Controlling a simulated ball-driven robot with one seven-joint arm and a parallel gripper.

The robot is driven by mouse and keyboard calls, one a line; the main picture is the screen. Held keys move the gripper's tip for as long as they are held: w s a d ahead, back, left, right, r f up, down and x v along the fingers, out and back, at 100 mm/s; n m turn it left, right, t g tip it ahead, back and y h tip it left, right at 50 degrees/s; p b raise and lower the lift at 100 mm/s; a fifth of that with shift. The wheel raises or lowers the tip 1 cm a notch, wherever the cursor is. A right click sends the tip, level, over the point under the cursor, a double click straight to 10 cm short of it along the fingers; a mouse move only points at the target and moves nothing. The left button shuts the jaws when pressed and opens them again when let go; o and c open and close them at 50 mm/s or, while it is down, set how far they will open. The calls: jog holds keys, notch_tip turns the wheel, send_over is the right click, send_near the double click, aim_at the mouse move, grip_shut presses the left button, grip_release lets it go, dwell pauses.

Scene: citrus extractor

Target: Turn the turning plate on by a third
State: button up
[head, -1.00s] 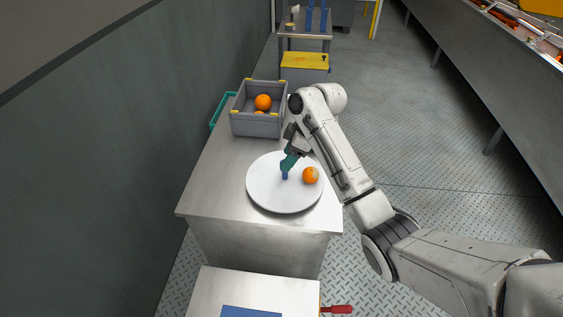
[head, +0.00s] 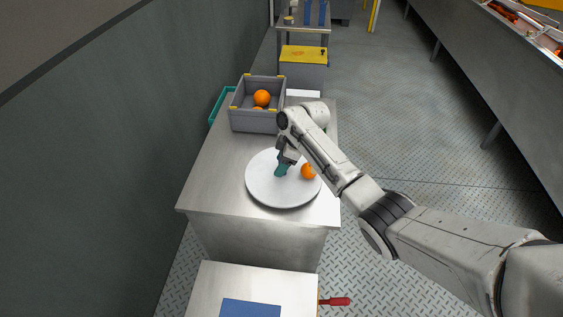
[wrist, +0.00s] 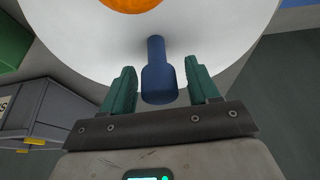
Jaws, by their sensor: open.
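The turning plate (head: 262,190) is a round white disc on the metal table. A blue peg (wrist: 157,75) stands up from it; in the head view my gripper hides the peg. An orange (head: 308,171) sits on the plate to the right of my gripper, and it shows at the top of the wrist view (wrist: 130,3). My gripper (head: 281,171) is over the plate. In the wrist view its green fingers (wrist: 160,82) are open, one on each side of the blue peg, with gaps visible on both sides.
A grey crate (head: 255,121) with oranges stands at the table's back left, beside a teal tray (head: 219,104). A lower table with a blue mat (head: 250,308) and a red handle (head: 338,301) is in front. The table left of the plate is clear.

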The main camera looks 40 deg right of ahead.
jog(key=shift+f, duration=0.1)
jog(key=shift+c, duration=0.2)
grip_shut()
dwell(0.4)
